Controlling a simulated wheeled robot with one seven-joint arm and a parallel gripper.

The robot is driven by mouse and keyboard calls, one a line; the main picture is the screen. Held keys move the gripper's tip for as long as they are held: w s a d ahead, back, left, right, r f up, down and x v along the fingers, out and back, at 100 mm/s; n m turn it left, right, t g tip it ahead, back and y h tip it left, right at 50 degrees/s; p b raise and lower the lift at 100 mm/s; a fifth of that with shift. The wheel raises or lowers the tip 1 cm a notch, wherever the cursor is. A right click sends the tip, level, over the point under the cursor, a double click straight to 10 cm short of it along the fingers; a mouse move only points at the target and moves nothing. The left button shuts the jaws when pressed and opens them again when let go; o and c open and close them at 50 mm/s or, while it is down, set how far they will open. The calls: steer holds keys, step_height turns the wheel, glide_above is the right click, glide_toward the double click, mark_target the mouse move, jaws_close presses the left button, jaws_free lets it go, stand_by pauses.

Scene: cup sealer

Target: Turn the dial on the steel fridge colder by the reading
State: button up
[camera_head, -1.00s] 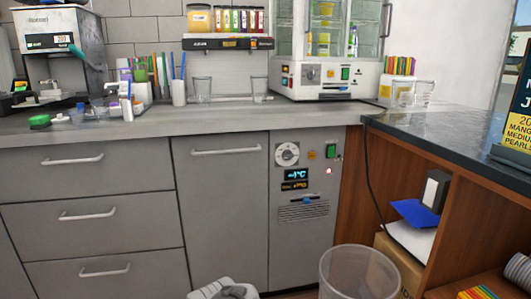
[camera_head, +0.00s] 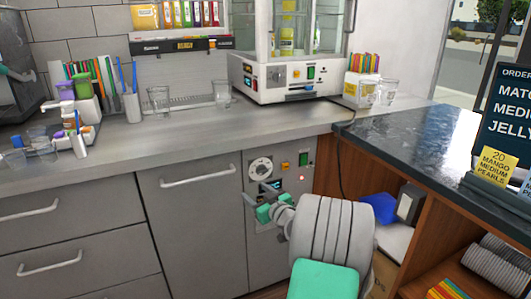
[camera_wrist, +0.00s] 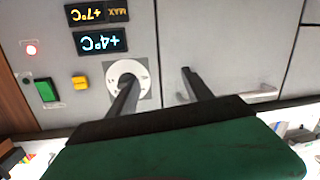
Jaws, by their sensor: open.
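The steel fridge panel (camera_head: 290,235) is set under the counter. Its white round dial (camera_head: 261,168) is near the panel's top left. My gripper (camera_head: 259,193) is open and empty in front of the panel, just below the dial in the head view. The wrist view is upside down; the dial (camera_wrist: 126,78) lies behind one finger, which partly covers it. The lit display (camera_wrist: 100,41) reads +4°C; a smaller one (camera_wrist: 103,12) reads MAX +7°C.
A yellow button (camera_wrist: 80,82), a green switch (camera_wrist: 45,90) and a red light (camera_wrist: 31,49) sit near the dial. A grey door with a bar handle (camera_head: 198,175) is left of the panel. Wooden shelving (camera_head: 418,245) stands close on the right.

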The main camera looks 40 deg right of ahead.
steer(key=m+t+h, duration=0.1)
steer(key=h, duration=0.1)
glide_toward(263, 172)
steer(key=w, duration=0.1)
steer(key=x, duration=0.8)
steer(key=shift+s+d, duration=0.1)
steer(key=shift+d, duration=0.1)
jaws_close()
